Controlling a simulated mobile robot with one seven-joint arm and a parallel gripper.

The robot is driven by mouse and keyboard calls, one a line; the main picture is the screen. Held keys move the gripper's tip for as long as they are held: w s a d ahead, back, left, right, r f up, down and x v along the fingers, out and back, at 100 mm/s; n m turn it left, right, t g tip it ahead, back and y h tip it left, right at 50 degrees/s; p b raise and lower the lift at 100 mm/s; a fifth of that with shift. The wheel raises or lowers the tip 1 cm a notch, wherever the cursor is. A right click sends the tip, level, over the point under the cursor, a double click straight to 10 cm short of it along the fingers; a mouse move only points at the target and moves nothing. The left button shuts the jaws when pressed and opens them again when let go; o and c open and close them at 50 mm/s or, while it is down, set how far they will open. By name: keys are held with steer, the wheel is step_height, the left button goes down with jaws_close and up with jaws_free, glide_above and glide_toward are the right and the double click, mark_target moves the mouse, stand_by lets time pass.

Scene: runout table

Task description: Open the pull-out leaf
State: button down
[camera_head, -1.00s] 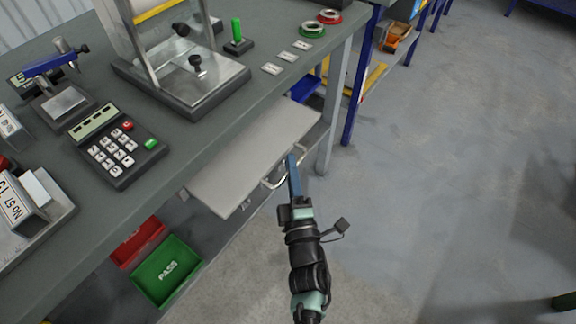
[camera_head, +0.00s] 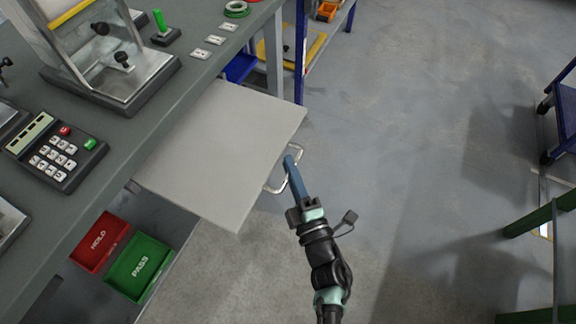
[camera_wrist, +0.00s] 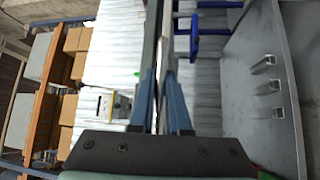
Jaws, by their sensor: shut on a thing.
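The pull-out leaf (camera_head: 215,150) is a flat light-grey board. It sticks well out from under the front edge of the grey-green table (camera_head: 150,95). A pale bow handle (camera_head: 275,190) is on its front edge. My gripper (camera_head: 290,160) comes from below right in the head view, with its blue fingers shut on the handle. The fingers hide the handle's middle.
Below the leaf are a red HOLD bin (camera_head: 101,241) and a green PASS bin (camera_head: 140,266). A keypad box (camera_head: 57,150) and a metal fixture (camera_head: 115,75) stand on the table. Green bars (camera_head: 540,219) stand at the right. The floor in front is clear.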

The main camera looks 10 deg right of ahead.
steer(key=c, duration=0.9)
jaws_free()
steer(key=shift+s, duration=0.1)
steer(key=s, duration=0.4)
steer(key=s+d+f, duration=0.1)
steer(key=s, duration=0.3)
steer(key=s+d, duration=0.1)
steer(key=s, duration=0.3)
steer(key=shift+s+f+b, duration=0.25)
steer(key=shift+f+b, duration=0.1)
